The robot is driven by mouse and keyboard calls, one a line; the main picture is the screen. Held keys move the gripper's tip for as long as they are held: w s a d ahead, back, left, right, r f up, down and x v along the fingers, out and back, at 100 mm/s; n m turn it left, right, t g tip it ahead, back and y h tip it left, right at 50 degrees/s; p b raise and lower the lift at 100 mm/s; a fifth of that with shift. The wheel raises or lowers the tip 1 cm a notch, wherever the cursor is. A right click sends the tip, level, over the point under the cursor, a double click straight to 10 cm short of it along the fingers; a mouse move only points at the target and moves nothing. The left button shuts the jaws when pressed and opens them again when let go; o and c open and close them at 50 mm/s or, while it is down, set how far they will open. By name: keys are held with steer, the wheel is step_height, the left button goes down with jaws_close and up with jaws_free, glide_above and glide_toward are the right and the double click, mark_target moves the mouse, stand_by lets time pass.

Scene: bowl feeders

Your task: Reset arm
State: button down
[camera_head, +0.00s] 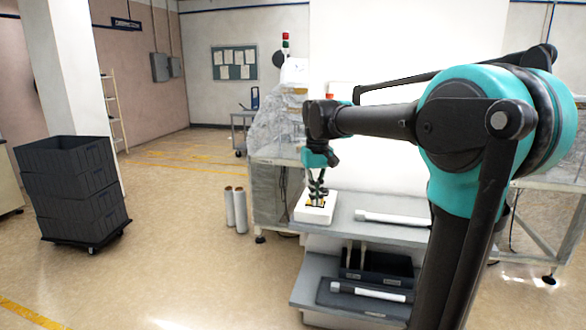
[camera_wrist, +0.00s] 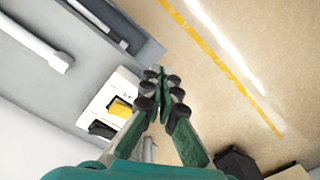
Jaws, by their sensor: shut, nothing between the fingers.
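My gripper (camera_head: 317,192) points down over the left end of the workbench, in front of a white box (camera_head: 301,212) in the head view. In the wrist view my gripper (camera_wrist: 160,88) has its green fingers together at the tips, with nothing between them. The white box (camera_wrist: 126,84) lies just left of the fingers there, with a yellow part and a black part on its top. I cannot tell the exact height of the fingertips above the box.
White tubes lie on the bench (camera_head: 370,229) and on the lower shelf (camera_head: 310,271), beside a dark bin (camera_head: 375,283). Two rolls (camera_head: 235,210) stand on the floor left of the bench. Stacked dark crates (camera_head: 70,185) stand further left. The floor between is clear.

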steer(key=s+d+f+m+t, duration=0.1)
steer(key=s+d+f+t, duration=0.1)
steer(key=s+d+f, duration=0.4)
steer(key=s+d+f+m+t, duration=0.2)
steer(key=s+d+f, duration=0.4)
steer(key=s+f, duration=0.7)
step_height(320, 180, down, 5)
steer(key=shift+s+d+f, duration=0.15)
steer(key=shift+s, duration=0.2)
